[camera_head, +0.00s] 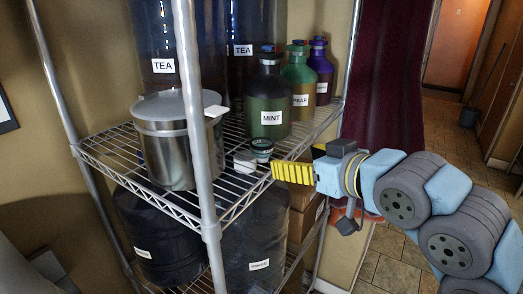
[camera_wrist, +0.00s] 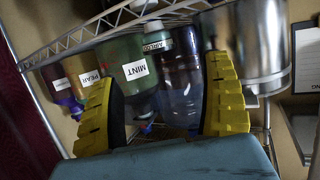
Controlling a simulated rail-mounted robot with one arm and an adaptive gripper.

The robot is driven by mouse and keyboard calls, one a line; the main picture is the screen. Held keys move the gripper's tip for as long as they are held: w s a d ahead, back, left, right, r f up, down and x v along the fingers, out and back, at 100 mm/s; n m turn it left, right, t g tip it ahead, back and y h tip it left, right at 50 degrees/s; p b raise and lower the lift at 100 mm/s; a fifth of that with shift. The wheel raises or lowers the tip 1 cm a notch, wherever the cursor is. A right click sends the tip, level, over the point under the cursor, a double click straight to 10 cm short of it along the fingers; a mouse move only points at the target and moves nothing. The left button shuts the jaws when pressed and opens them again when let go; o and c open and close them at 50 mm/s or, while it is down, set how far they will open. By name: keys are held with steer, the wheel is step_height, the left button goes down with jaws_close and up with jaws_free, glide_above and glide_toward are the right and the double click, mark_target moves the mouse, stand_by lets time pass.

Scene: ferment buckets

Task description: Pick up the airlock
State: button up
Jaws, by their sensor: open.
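The airlock is probably the small jar with a dark green band and pale top (camera_head: 262,148) on the upper wire shelf, in front of the mint bottle. In the wrist view a small container (camera_wrist: 157,40) with a partly readable label starting "AIRLO" shows near the top, between my fingers. My gripper (camera_head: 275,171) has yellow ribbed fingers and is just right of and in front of the small jar, at about shelf height. In the wrist view my gripper (camera_wrist: 165,95) is spread wide, with nothing held between the fingers.
A steel pot (camera_head: 172,145) stands left on the wire shelf (camera_head: 230,205). Bottles labelled mint (camera_head: 268,100) and pear (camera_head: 299,80), and a purple one (camera_head: 318,70), stand behind. A shelf post (camera_head: 196,120) rises in front. Small white blocks (camera_head: 244,162) lie beside the jar.

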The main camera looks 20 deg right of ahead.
mark_target(268, 151)
steer(key=p+x, duration=0.1)
steer(key=x, duration=0.5)
steer(key=shift+w+a+p, duration=0.1)
steer(key=shift+p, duration=0.2)
steer(key=shift+d+p+x, duration=0.15)
steer(key=shift+p+x, duration=0.45)
steer(key=shift+x, duration=0.8)
steer(key=shift+d+p+x, duration=0.15)
steer(key=shift+p+x, duration=0.4)
steer(key=shift+x, duration=1.65)
steer(key=shift+d, duration=0.1)
steer(key=c, duration=1.3)
